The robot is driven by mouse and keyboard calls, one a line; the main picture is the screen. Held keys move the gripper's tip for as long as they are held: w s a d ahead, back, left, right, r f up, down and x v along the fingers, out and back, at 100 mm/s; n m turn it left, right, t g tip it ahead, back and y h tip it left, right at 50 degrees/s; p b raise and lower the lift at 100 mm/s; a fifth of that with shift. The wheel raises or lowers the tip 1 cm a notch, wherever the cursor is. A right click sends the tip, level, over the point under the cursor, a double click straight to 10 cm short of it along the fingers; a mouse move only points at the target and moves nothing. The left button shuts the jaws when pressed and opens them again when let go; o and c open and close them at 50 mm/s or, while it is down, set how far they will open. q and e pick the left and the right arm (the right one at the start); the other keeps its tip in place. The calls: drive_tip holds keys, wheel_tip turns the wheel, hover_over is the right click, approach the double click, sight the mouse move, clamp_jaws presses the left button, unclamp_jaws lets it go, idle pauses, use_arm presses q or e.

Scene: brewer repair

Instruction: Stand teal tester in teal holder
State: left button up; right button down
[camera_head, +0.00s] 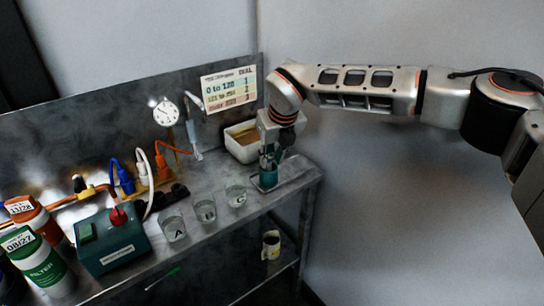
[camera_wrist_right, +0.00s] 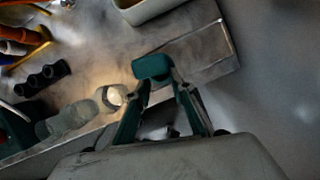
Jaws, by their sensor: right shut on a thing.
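My right gripper (camera_head: 268,160) points down over the right end of the upper shelf, just above and partly inside the outline of a teal holder (camera_head: 267,181). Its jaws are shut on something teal. In the right wrist view a teal rounded block (camera_wrist_right: 153,67) shows at the fingertips of my right gripper (camera_wrist_right: 165,88). I cannot tell there where tester and holder part. The teal tester's full shape is hidden by the fingers, so whether it stands inside the holder cannot be told. My left gripper is out of view.
Glass beakers (camera_head: 206,210) stand left of the holder. A cream bin (camera_head: 242,142) sits behind, near a dial gauge (camera_head: 166,113) and label card (camera_head: 230,89). A green box (camera_head: 112,241) and a filter can (camera_head: 36,259) are at left. A mug (camera_head: 271,244) stands below.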

drive_tip(key=c, duration=1.1)
unclamp_jaws()
drive_tip(key=shift+r+p, duration=1.9)
drive_tip(key=shift+r, duration=1.65)
drive_tip(key=shift+f, duration=0.1)
